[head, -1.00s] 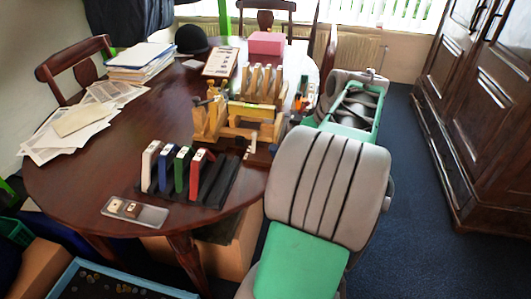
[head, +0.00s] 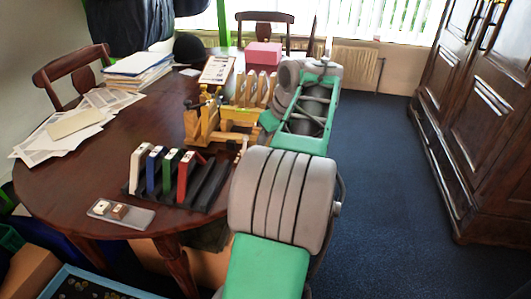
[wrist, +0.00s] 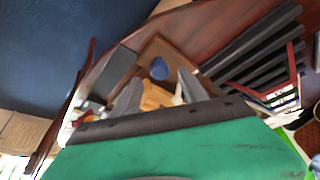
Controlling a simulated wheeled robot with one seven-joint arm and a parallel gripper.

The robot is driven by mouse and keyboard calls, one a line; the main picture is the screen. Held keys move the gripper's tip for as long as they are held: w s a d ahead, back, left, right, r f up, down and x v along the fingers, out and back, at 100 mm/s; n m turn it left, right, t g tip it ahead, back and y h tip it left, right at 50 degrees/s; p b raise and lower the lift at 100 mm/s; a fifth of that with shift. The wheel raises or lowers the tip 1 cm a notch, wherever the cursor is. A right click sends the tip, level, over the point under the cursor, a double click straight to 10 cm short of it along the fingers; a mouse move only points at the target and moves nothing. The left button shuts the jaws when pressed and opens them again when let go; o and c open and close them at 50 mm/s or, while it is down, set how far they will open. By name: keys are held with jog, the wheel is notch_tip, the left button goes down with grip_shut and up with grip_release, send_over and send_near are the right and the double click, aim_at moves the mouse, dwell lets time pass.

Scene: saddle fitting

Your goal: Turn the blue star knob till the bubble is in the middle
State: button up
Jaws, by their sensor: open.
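A blue rounded knob (wrist: 159,68) shows in the wrist view, standing over a brown wooden surface. Its star shape is too blurred to make out. My gripper (wrist: 160,90) is open, its two grey fingers apart below the knob in the picture, with the knob beyond the gap and nothing held. A yellowish wooden part (wrist: 157,97) shows between the fingers. In the head view the wooden fixture (head: 225,118) stands on the round table, and my arm hides the gripper and the knob. I cannot make out a bubble in either view.
A black rack (head: 205,192) with white, blue, green and red upright frames stands at the table's front, near a grey tray (head: 135,216) with two small blocks. Papers (head: 70,122) lie at left. A pink box (head: 263,53) stands at the back. Open blue carpet lies right of my arm.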

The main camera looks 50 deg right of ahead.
jog(key=x, duration=0.3)
jog(key=shift+w+f+b, duration=0.15)
jog(key=shift+f+b, duration=0.2)
jog(key=shift+b, duration=0.05)
grip_shut()
